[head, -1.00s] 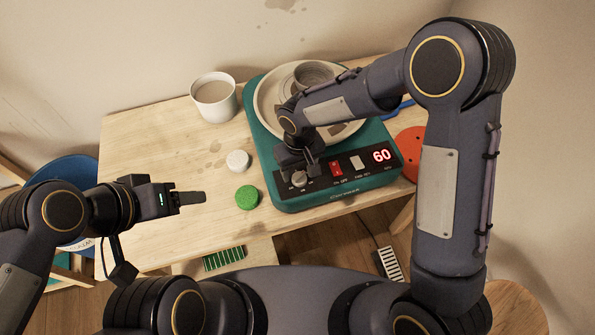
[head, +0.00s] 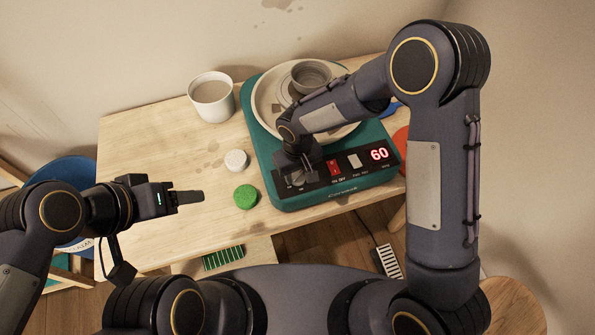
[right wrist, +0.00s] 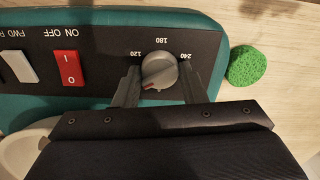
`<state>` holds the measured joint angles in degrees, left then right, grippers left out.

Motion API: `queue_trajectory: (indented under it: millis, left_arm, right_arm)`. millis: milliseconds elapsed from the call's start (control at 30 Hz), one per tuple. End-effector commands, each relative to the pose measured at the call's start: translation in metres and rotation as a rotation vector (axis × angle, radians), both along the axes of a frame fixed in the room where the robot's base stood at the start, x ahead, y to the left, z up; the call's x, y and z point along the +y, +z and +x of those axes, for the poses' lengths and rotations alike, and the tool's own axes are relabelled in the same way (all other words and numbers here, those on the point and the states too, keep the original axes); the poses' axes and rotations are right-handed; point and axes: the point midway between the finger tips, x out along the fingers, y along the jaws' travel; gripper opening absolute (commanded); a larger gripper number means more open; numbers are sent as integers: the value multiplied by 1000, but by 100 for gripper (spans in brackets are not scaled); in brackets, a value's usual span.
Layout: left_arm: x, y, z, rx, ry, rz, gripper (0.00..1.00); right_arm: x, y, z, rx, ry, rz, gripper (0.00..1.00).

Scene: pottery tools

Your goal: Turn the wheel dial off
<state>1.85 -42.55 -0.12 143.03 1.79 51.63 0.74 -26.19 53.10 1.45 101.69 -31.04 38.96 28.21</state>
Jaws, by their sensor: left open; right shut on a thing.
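The green pottery wheel (head: 330,196) sits on the wooden table, and its red display (head: 379,154) reads 60. The grey dial (right wrist: 159,71) is on the black front panel, ringed by numbers including 120, 180 and 240. My right gripper (right wrist: 158,88) is shut on the dial, one finger on each side. The dial's red mark points toward the lower left in the right wrist view. In the head view my right gripper (head: 298,177) mostly hides the dial. My left gripper (head: 188,197) is open and empty, left of the wheel.
A red ON/OFF switch (right wrist: 70,68) and a white FWD/REV switch (right wrist: 18,66) are beside the dial. A green sponge (head: 245,196), a white round piece (head: 236,160) and a white cup (head: 212,97) stand left of the wheel. A grey bowl (head: 311,74) sits on the wheel head.

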Motion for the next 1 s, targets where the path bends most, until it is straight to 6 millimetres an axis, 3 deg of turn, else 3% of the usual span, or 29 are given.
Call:
queue_trajectory:
  millis: [367,1000]
  left_arm:
    - [0,-12,0,0,0,0,59]
    - [0,-38,0,0,0,0,59]
  right_arm:
    - [0,-2,0,0,136,0,15]
    - [0,-1,0,0,710,0,15]
